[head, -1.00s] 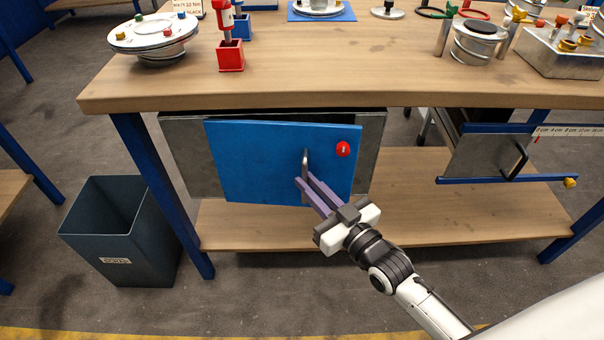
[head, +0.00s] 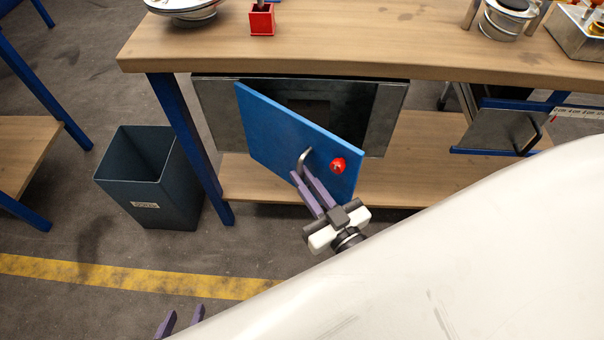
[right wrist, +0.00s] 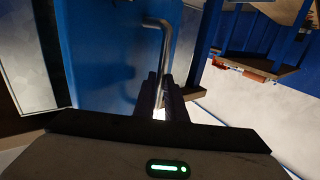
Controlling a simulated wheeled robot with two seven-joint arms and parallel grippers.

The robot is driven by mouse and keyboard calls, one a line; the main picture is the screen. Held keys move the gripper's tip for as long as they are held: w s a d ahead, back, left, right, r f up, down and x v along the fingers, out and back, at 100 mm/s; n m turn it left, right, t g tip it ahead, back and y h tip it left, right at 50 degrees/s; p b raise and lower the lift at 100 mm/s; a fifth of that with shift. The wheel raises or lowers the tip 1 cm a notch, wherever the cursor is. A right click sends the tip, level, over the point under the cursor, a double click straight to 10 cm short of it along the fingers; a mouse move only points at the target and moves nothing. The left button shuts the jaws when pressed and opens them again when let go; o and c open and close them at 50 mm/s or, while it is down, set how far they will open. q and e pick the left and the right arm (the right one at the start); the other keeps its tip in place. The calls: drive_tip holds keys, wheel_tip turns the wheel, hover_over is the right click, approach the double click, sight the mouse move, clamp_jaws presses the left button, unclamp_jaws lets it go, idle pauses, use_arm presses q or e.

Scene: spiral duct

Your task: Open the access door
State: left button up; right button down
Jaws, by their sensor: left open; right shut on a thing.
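The blue access door (head: 290,138) under the workbench stands partly open, hinged on its left, its right edge swung out toward me. Behind it the dark opening in the grey metal frame (head: 384,118) shows. A red knob (head: 338,166) sits on the door. My right gripper (head: 304,177) is shut on the door's metal handle (head: 306,157). In the right wrist view the handle (right wrist: 165,45) runs down between the purple fingers (right wrist: 162,90). My left gripper (head: 180,322) is open at the bottom edge, away from the door; most of it is out of frame.
A dark bin (head: 150,180) stands on the floor left of the bench leg (head: 188,140). A grey drawer with a handle (head: 500,130) hangs under the bench at right. A red box (head: 262,20) is on the benchtop. My own white body covers the lower right.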

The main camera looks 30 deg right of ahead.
drive_tip(key=shift+w+a+r, duration=0.15)
drive_tip(key=shift+w+r, duration=0.05)
drive_tip(key=c, duration=1.8)
unclamp_jaws()
drive_tip(key=shift+w+f, duration=0.1)
drive_tip(key=shift+f, duration=0.05)
drive_tip(key=shift+s, duration=0.2)
drive_tip(key=shift+s+f, duration=0.1)
drive_tip(key=shift+s, duration=0.3)
drive_tip(key=s, duration=0.9)
drive_tip(key=shift+s+d, duration=0.15)
drive_tip(key=shift+d, duration=0.25)
drive_tip(key=shift+c, duration=0.5)
